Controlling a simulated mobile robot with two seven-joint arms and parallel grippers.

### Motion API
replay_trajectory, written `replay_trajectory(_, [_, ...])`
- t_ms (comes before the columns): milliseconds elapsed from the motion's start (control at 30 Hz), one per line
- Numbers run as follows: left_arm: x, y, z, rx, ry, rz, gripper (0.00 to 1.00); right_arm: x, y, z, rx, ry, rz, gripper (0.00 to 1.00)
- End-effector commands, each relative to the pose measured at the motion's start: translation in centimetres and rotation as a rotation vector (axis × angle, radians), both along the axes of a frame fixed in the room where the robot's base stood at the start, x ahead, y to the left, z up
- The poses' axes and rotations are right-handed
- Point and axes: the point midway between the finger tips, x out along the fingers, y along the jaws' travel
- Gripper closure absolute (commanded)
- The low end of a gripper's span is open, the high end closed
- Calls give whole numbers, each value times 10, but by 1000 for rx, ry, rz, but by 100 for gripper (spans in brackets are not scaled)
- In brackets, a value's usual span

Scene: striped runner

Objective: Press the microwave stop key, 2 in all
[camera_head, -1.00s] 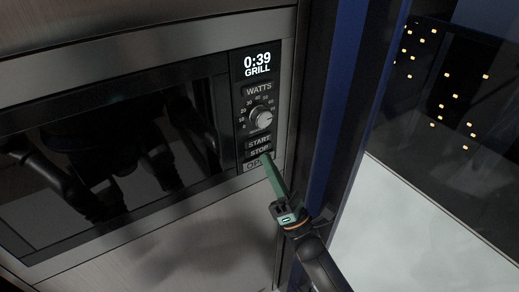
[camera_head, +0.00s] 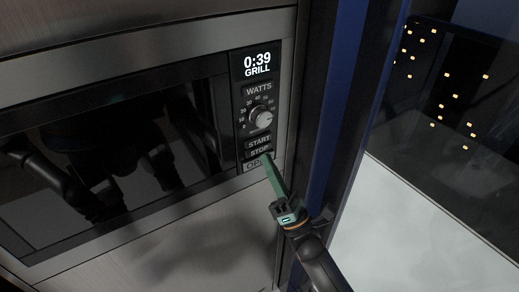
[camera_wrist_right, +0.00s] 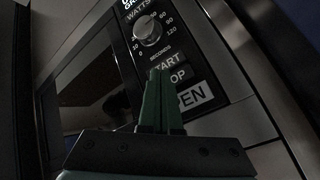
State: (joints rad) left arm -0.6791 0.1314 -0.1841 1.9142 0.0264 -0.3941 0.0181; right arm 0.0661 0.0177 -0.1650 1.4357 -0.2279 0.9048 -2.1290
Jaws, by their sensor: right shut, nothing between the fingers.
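The microwave (camera_head: 140,95) is built into a metal front, with a dark glass door and a control strip at its right. Its display (camera_head: 257,64) reads 0:39 GRILL. The STOP key (camera_head: 259,152) lies below the START key (camera_head: 259,141) and above the OPEN key (camera_head: 254,166). My right gripper (camera_head: 267,158) is shut and empty, its green fingertips at the right end of the STOP key. In the right wrist view the fingers (camera_wrist_right: 158,75) cover the left part of the STOP key (camera_wrist_right: 179,75). I cannot tell whether they touch it. My left gripper is out of view.
A dial (camera_head: 261,118) marked WATTS sits above the keys. A dark blue upright post (camera_head: 335,110) stands right of the microwave, close to my right arm. Beyond it are a white surface (camera_head: 415,225) and a dark panel with small lights.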

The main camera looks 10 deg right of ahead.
Motion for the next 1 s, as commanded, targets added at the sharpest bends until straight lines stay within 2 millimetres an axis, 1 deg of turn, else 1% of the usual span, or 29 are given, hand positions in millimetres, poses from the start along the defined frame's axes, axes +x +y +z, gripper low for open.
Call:
replay_trajectory(300, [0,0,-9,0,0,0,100,7,3,-1,0,-2,-1,100])
replay_trajectory(667, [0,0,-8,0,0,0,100,8,3,0,0,0,0,100])
replay_trajectory(1000, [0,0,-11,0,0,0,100,11,4,0,0,0,0,100])
